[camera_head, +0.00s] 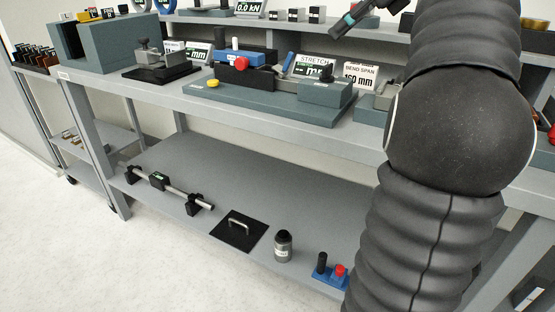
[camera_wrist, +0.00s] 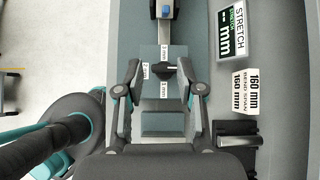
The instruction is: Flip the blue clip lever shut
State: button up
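In the head view, a blue lever (camera_head: 289,63) stands tilted up on the teal stretch fixture (camera_head: 265,106). A separate blue bar (camera_head: 237,55) lies flat on the fixture's black block, near a red knob (camera_head: 242,63). My gripper (camera_head: 345,22) is partly cut off at the top, above the fixture's right end. In the wrist view my gripper (camera_wrist: 162,70) is open, its two fingers apart. A small dark piece (camera_wrist: 180,70) shows between them; contact cannot be told. A small blue piece (camera_wrist: 167,12) on a grey bar is at the top edge, ahead of the fingers.
The STRETCH display (camera_wrist: 237,30) and the BEND SPAN card (camera_wrist: 238,92) stand to the right in the wrist view. A grey clamp on a black plate (camera_head: 160,68) is left of the fixture. The lower shelf (camera_head: 290,165) holds several small items. My arm hides the right side.

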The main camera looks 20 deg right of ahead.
jog(key=s+a+f+n+h, duration=0.1)
jog(key=s+a+f+n, duration=0.4)
jog(key=a+f+n, duration=0.1)
jog(key=s+a+f+n+g+h, duration=0.1)
jog(key=s+a+f+n, duration=0.4)
jog(key=f, duration=0.5)
jog(key=s+a+f+n+h, duration=0.2)
jog(key=s+a+f+n, duration=0.3)
jog(key=a+f+n, duration=0.3)
jog(key=a+n, duration=0.1)
jog(key=n, duration=0.1)
jog(key=shift+a+f+n+g+h, duration=0.25)
jog(key=shift+f+n+g+h, duration=0.05)
jog(key=shift+f+n+g, duration=0.1)
